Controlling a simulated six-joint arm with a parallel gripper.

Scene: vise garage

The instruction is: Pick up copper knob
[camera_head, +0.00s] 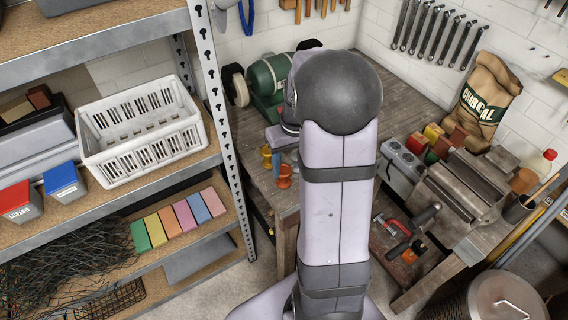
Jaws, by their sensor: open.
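A small copper-orange knob (285,177) stands on the wooden workbench, just left of my arm. A yellowish brass knob (266,154) stands close by, a little farther left and back, with another small piece partly seen between them. My arm rises through the middle of the view, and its large dark joint and pale link cover part of the bench. A pale wrist part of mine shows left of the arm, above the knobs. My gripper's fingers cannot be made out; they are hidden behind the arm.
The workbench (394,119) carries a green grinder (268,77) at the back left, and a grey vise (462,187) and a charcoal bag (484,102) at the right. A metal shelf with a white basket (143,127) stands close on the left, its upright near the knobs.

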